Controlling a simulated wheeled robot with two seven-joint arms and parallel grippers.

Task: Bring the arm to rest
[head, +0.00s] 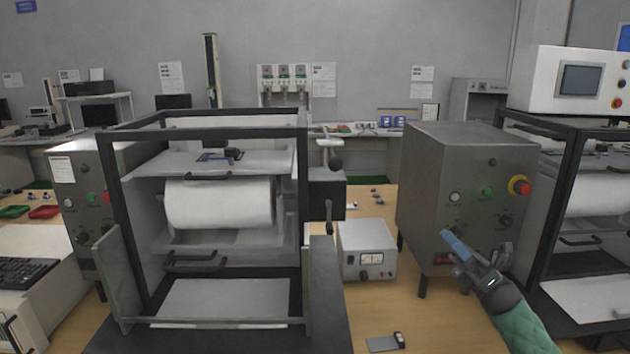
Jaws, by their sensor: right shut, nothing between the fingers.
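My right gripper (458,247) comes in from the lower right, with a green sleeve on its arm. It is shut, with nothing seen between its fingers. Its light blue fingertips are in front of the lower left part of a grey control box (452,170); I cannot tell whether they touch it. The box's front has a white button, a green button, a red and yellow emergency stop (519,186) and a dark knob (505,221). My left gripper is not in view.
A black-framed machine with a white roller (219,203) stands at left. A small grey power supply (366,250) sits between it and the control box. A second machine (590,190) stands at right. A small item (385,342) lies near the front edge. Bare wooden table (375,305) shows around it.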

